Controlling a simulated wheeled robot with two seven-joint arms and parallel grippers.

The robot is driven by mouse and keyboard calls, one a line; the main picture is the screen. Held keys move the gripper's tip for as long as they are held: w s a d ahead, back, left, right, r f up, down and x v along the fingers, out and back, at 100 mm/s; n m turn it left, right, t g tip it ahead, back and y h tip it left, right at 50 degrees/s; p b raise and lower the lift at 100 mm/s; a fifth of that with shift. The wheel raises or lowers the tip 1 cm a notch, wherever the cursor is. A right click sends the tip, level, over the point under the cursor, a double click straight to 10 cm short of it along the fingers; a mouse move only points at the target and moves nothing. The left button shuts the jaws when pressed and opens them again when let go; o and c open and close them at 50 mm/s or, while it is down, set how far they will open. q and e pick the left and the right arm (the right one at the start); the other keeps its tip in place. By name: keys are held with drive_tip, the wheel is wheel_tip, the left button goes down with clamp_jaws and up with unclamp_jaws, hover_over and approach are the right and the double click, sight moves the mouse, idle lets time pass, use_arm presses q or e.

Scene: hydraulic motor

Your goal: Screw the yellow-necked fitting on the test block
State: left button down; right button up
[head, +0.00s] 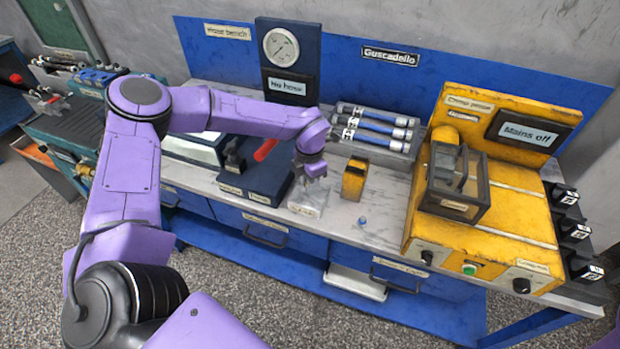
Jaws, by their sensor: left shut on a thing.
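My left gripper (313,172) points down over a pale grey block (307,199), which looks like the test block, near the front of the bench. The gripper is shut on a small fitting at the top of the block. The fingers hide most of the fitting, and I cannot make out its neck colour or whether it is seated in the block. My right gripper is out of view.
A yellow block (354,178) stands just right of the grey block, and a small blue piece (362,222) lies near the front edge. A dark red-handled device (258,172) is at left, a tube rack (375,130) behind, and a yellow crimp machine (485,215) at right.

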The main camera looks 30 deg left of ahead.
use_arm(q)
drive_tip(key=shift+r+m+p, duration=0.1)
drive_tip(key=shift+m+p, duration=0.4)
drive_tip(key=shift+m, duration=0.9)
drive_tip(key=shift+m+p, duration=0.45)
drive_tip(key=shift+m, duration=0.05)
drive_tip(key=c, duration=1)
unclamp_jaws()
